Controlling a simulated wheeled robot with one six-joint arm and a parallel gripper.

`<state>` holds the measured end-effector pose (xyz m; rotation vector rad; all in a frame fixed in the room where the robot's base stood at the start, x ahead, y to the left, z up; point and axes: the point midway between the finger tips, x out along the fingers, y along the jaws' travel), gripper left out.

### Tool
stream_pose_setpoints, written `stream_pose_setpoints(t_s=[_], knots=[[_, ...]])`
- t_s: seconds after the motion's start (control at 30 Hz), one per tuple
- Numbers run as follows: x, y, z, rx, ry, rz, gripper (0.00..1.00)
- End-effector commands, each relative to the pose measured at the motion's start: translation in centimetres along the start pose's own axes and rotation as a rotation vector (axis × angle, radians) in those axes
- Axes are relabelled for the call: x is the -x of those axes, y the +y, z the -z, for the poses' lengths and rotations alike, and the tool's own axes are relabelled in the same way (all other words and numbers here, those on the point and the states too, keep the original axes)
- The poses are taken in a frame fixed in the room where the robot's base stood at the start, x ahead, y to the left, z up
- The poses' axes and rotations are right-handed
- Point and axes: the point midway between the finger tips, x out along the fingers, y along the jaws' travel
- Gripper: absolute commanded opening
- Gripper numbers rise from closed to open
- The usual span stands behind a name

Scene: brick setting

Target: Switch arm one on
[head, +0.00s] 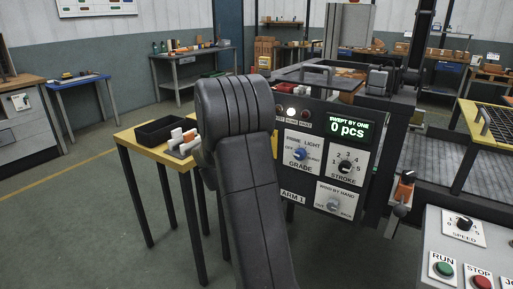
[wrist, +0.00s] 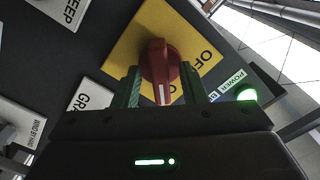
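In the wrist view, a red rotary switch (wrist: 160,70) sits on a yellow plate (wrist: 125,48) with the word OFF to its right. A white line on its handle points toward the bottom of the picture. The fingers of my gripper (wrist: 161,88) stand apart on either side of the handle; contact is not clear. A green lamp (wrist: 246,94) labelled POWER is lit beside the plate. In the head view, the machine panel (head: 322,205) carries an ARM 1 label (head: 293,197). My own arm covers part of that panel and hides the gripper and red switch.
The panel also has a GRADE knob (head: 299,154), a STROKE knob (head: 345,167), a WIND BY HAND knob (head: 333,204) and a display (head: 347,129) reading 0 pcs. A console (head: 448,254) with RUN and STOP buttons stands at right. A yellow table (head: 150,149) stands left.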

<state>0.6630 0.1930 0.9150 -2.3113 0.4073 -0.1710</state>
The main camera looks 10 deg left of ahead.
Motion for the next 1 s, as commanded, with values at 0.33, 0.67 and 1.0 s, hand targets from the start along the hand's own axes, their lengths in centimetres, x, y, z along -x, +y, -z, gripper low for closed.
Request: stream_pose_setpoints(t_s=[0.33,0.67,1.0], knots=[[2.1,-0.1,-0.1,0.001,-0.002,0.003,0.38],[9.6,-0.1,-0.1,0.002,-0.003,0.003,0.38],[13.7,0.0,-0.1,0.000,-0.001,0.001,0.38]])
